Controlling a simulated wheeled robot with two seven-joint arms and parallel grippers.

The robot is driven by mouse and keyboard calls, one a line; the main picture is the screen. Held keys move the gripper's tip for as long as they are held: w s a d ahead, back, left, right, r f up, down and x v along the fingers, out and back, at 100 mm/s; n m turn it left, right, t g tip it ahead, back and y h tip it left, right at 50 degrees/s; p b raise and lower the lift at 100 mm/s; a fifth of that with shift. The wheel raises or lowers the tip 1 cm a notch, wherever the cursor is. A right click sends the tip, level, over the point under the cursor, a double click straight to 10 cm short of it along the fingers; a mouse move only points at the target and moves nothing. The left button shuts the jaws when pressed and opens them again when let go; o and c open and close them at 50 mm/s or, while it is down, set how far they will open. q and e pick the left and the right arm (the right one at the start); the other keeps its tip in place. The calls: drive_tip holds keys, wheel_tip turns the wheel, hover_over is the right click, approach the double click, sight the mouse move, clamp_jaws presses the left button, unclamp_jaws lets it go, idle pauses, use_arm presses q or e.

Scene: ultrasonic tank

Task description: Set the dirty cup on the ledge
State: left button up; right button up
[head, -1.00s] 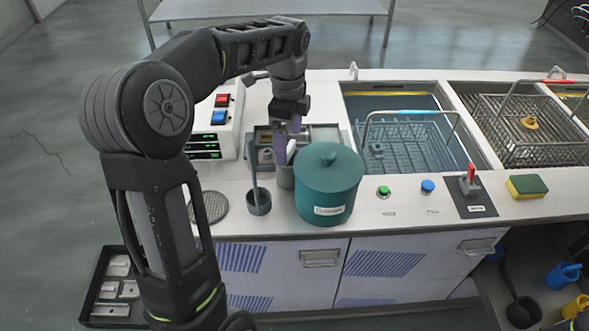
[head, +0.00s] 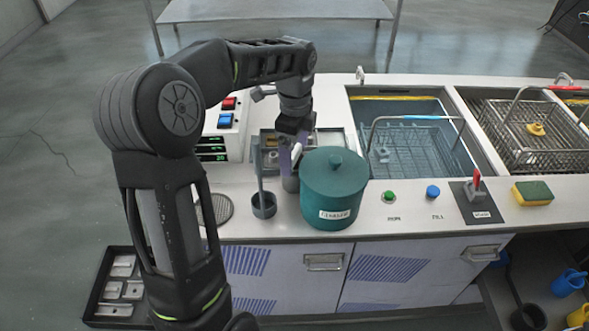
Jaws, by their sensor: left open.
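My left gripper (head: 292,158) points down over the counter, just behind and left of the teal lidded canister (head: 333,190). It is open. A small grey cup (head: 290,184) stands below its fingertips, partly hidden by the canister; I cannot tell whether the fingers touch it. Another dark grey cup (head: 263,208), with a tall upright stem, stands to the left near the front edge. I cannot tell from their surfaces which cup is dirty. The ledge is not clearly told apart from the white counter top (head: 400,208). My right gripper is out of view.
A tray of small parts (head: 337,137) lies behind the gripper. A round mesh disc (head: 217,208) lies at left. The water tank (head: 405,140), green button (head: 389,196), blue button (head: 432,191), red-handled switch (head: 476,185) and sponge (head: 532,192) are to the right.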

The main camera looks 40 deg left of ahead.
use_arm(q)
wheel_tip(320, 180, down, 5)
drive_tip(key=shift+f+p, duration=0.1)
drive_tip(key=shift+p, duration=0.45)
drive_tip(key=shift+c, duration=0.4)
drive_tip(key=c, duration=1.6)
drive_tip(key=shift+o, duration=0.2)
wheel_tip(320, 180, up, 12)
drive_tip(key=shift+r+b, duration=0.1)
drive_tip(key=shift+b, duration=0.35)
wheel_tip(320, 180, up, 6)
drive_tip(key=p, duration=0.5)
